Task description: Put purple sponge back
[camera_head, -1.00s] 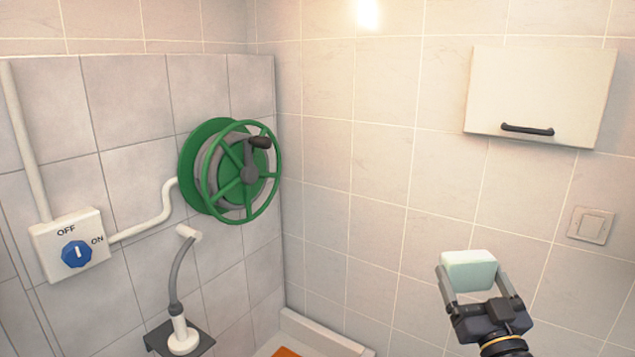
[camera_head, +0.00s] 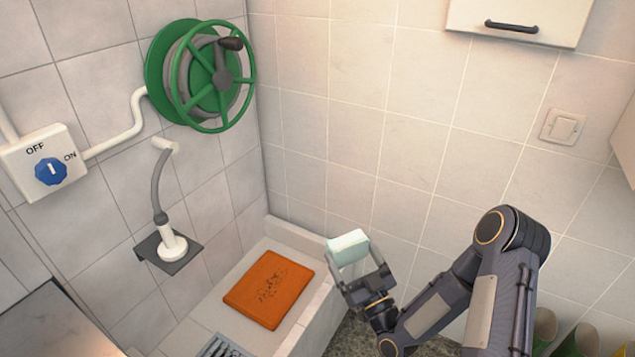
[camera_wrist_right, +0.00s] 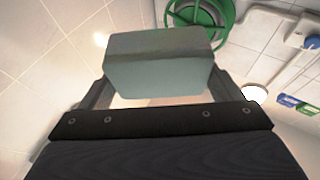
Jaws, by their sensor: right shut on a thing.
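No purple sponge shows in these views. A pale mint-green, sponge-like block (camera_head: 348,247) is held in my right gripper (camera_head: 354,262), pinched between the two fingers. The gripper is over the right edge of the white basin, in front of the tiled back wall. In the right wrist view the same block (camera_wrist_right: 160,62) looks grey-green and sits between the fingers, clear of any surface. My left gripper is not in view.
An orange mat (camera_head: 268,288) lies in the white basin (camera_head: 238,262). A hose nozzle stands on a dark bracket (camera_head: 190,255), below a green hose reel (camera_head: 185,75). A wall cabinet (camera_head: 545,15) is upper right. Boots (camera_head: 585,340) stand lower right. Small blue (camera_wrist_right: 287,101) and green (camera_wrist_right: 308,110) items show in the wrist view.

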